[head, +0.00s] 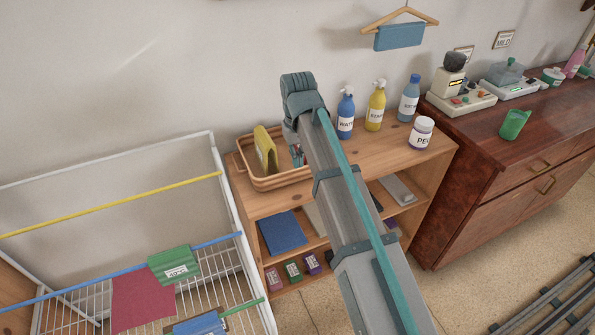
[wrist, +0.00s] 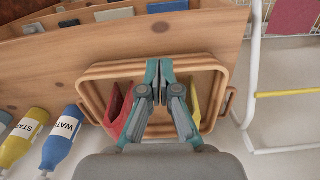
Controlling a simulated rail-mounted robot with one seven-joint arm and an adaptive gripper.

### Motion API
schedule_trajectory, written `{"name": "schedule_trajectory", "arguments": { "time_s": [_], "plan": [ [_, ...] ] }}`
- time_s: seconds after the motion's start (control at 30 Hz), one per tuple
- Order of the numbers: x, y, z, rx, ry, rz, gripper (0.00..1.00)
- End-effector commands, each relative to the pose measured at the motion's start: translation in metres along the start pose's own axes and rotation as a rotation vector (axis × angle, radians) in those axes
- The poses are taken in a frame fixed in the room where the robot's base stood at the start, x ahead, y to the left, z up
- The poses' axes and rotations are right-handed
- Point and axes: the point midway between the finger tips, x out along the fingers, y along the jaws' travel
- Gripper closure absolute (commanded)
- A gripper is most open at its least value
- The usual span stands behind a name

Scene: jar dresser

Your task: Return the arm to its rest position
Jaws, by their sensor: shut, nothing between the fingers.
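My arm reaches from the bottom of the head view up over the wooden shelf (head: 410,160), and its bent wrist end is near the wall. My gripper (wrist: 152,75) shows in the wrist view with its two fingers together and nothing between them. It is above the wooden tray (wrist: 217,63), which holds a red item (wrist: 118,108) on one side and a yellow item (wrist: 196,99) on the other. In the head view the tray (head: 243,165) is at the shelf's left end, partly hidden by my arm. The gripper's fingers are hidden in the head view.
A blue spray bottle (head: 346,113), a yellow spray bottle (head: 376,106), another blue bottle (head: 409,98) and a white jar (head: 421,133) stand right of my arm. A dark dresser (head: 480,190) is farther right. A white drying rack (head: 222,180) stands left.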

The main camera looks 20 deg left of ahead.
Motion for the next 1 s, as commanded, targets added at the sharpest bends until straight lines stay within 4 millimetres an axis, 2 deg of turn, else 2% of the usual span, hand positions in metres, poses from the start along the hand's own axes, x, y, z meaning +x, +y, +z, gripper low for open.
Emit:
{"name": "schedule_trajectory", "arguments": {
  "time_s": [0.2,0.27,0.37,0.47,0.67,0.8,0.87,1.0],
  "plan": [
    [-0.01,0.0,0.0,0.0,0.0,0.0,1.0],
    [-0.007,0.002,0.001,0.003,-0.003,0.0,1.0],
    [0.009,0.009,0.006,0.016,-0.016,-0.001,1.0],
    [0.041,0.024,0.015,0.04,-0.038,-0.003,1.0],
    [0.134,0.064,0.051,0.116,-0.107,-0.011,1.0],
    [0.199,0.09,0.086,0.172,-0.158,-0.021,1.0],
    [0.225,0.1,0.103,0.197,-0.178,-0.025,1.0],
    [0.282,0.118,0.148,0.252,-0.227,-0.037,1.0]
  ]
}}
